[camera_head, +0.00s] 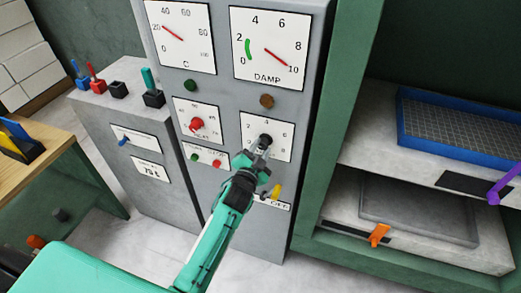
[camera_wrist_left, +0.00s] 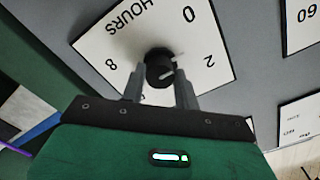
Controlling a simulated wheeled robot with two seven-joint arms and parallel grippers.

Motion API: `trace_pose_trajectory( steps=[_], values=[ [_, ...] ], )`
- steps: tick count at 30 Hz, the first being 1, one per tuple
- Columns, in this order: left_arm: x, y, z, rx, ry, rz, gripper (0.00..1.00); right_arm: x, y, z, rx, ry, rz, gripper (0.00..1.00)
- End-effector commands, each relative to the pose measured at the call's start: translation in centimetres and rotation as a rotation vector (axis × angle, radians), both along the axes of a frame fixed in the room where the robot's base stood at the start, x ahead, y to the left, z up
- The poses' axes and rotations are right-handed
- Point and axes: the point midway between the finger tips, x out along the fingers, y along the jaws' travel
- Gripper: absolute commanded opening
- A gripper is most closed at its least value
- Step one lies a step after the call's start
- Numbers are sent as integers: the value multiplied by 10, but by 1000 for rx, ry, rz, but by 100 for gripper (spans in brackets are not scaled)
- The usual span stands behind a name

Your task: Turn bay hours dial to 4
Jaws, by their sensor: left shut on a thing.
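The bay hours dial is a black knob (camera_head: 265,139) on a white numbered plate (camera_head: 251,128) on the grey cabinet, right of the red dial. In the left wrist view the knob (camera_wrist_left: 157,66) sits in the middle of the plate (camera_wrist_left: 112,49), which reads HOURS, with 0, 2 and 8 visible. A pale mark shows on the knob, but I cannot tell which number it points to. My left gripper (camera_head: 262,149) reaches the knob from below, and in the wrist view its fingers (camera_wrist_left: 160,80) are shut on the knob's sides. My right gripper is out of view.
Two gauges, C (camera_head: 181,36) and DAMP (camera_head: 269,47), are above. A green shelf frame (camera_head: 324,120) stands at right, holding a blue tray (camera_head: 450,150).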

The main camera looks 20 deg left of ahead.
Motion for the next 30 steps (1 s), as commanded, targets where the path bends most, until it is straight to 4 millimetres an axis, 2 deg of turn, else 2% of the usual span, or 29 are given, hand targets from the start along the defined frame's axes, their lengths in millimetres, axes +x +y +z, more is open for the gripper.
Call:
trace_pose_trajectory(
  steps=[30],
  values=[
    [0,0,0,968,-32,-2,9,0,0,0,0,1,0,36]
  ],
)
